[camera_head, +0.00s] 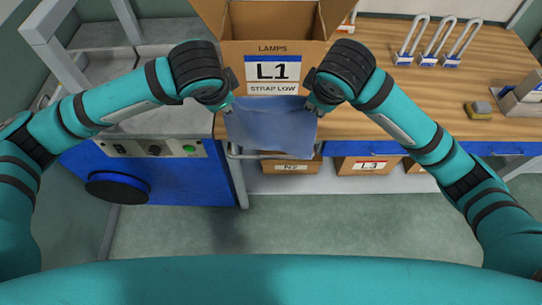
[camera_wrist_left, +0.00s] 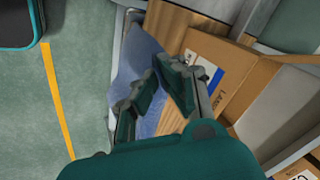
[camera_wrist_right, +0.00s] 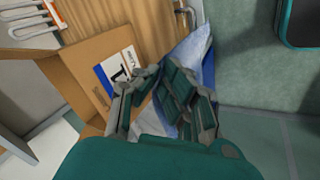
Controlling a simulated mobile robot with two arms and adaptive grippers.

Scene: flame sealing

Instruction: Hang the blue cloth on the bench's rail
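The blue cloth (camera_head: 272,128) is spread across the bench's front edge, below the large box. The metal rail (camera_head: 234,153) shows at the cloth's lower left; the cloth hides its middle. I cannot tell whether the cloth rests over the rail or only in front of it. My left gripper (camera_head: 228,106) is at the cloth's upper left corner and my right gripper (camera_head: 313,106) at its upper right corner. In the left wrist view the fingers (camera_wrist_left: 146,82) stand apart, with cloth (camera_wrist_left: 142,55) beside and behind them. The right wrist view also shows parted fingers (camera_wrist_right: 160,75) near the cloth (camera_wrist_right: 193,48).
An open cardboard box (camera_head: 272,48) marked L1 stands right behind the cloth. Padlocks (camera_head: 432,45) and a yellow-grey block (camera_head: 478,110) lie on the wooden bench (camera_head: 385,85). Boxes (camera_head: 362,166) sit on the shelf below. A blue machine (camera_head: 150,175) stands at the left.

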